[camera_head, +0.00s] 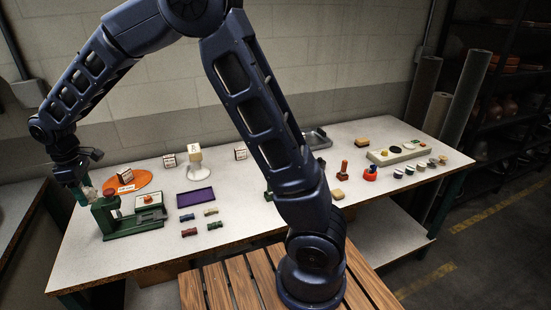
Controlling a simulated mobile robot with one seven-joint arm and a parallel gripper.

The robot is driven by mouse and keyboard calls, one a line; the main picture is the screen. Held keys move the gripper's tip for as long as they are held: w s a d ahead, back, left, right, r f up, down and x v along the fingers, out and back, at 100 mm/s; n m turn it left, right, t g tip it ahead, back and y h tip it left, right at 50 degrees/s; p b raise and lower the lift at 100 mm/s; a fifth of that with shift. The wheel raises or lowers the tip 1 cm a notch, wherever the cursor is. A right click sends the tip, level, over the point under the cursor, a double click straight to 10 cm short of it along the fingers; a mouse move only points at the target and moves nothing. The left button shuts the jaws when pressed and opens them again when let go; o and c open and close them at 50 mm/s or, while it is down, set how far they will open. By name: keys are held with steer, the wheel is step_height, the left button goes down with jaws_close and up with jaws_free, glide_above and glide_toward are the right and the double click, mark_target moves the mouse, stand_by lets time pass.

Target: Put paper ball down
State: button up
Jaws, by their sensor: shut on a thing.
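My gripper (80,188) is at the far left, pointing down beside the green press (130,219) at the table's left edge. The ball is small and partly covered by the fingers. It shows against the left end of the press; I cannot tell whether it touches the press or the table.
An orange disc (140,179) lies behind the press. A purple tray (195,198) and several small coloured blocks (188,232) lie to its right. A white stand (194,167) is behind. My arm crosses the table's middle and hides part of it.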

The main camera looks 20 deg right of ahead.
steer(key=w+d+m, duration=0.5)
steer(key=w+d, duration=1.6)
steer(key=w, duration=0.1)
steer(key=w+d+m, duration=0.2)
steer(key=w+d, duration=0.1)
steer(key=d, duration=1)
steer(key=w+d+m, duration=0.2)
steer(key=w+d, duration=0.2)
steer(key=d, duration=0.9)
steer(key=w+d+m, duration=0.2)
steer(key=w+d, duration=0.1)
steer(key=d, duration=0.9)
steer(key=s+d+m, duration=0.2)
steer(key=s+d, duration=0.3)
steer(key=d, duration=0.9)
steer(key=s+d+m, duration=0.2)
steer(key=s+d, duration=0.3)
steer(key=d, duration=0.8)
steer(key=s+d+m, duration=0.2)
steer(key=s+d, duration=0.3)
steer(key=d, duration=0.9)
steer(key=f, duration=1.9)
steer(key=shift+w+a+f, duration=0.2)
steer(key=shift+w+f, duration=0.1)
steer(key=shift+f, duration=0.05)
steer(key=shift+f, duration=0.1)
